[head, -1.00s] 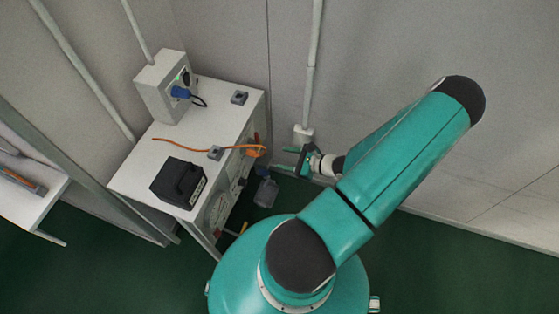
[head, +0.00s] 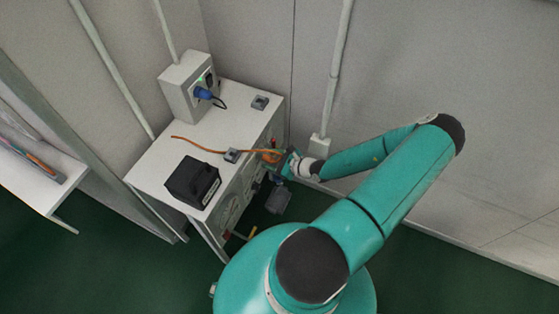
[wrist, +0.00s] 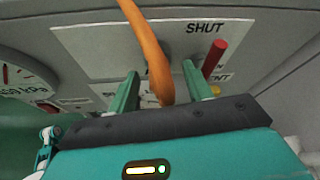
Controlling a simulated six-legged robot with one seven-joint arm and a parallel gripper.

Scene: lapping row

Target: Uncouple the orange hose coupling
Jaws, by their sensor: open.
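The orange hose (head: 200,146) runs across the white bench top and bends down over its right edge. In the wrist view the hose (wrist: 146,45) comes down from the top and ends between the two fingers of my gripper (wrist: 160,85). The green fingers stand apart, one on each side of it. In the head view my gripper (head: 288,163) is at the bench's front panel, by the orange coupling end (head: 270,156). The coupling's fitting on the panel is mostly hidden by the hose and my gripper, so I cannot tell whether the fingers touch it.
A red lever (wrist: 214,58) sits on the panel right of the fingers, near the word SHUT. A black box (head: 192,181) and a grey socket box (head: 187,86) with a blue plug (head: 203,93) stand on the bench. A grey container (head: 278,200) hangs below my gripper.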

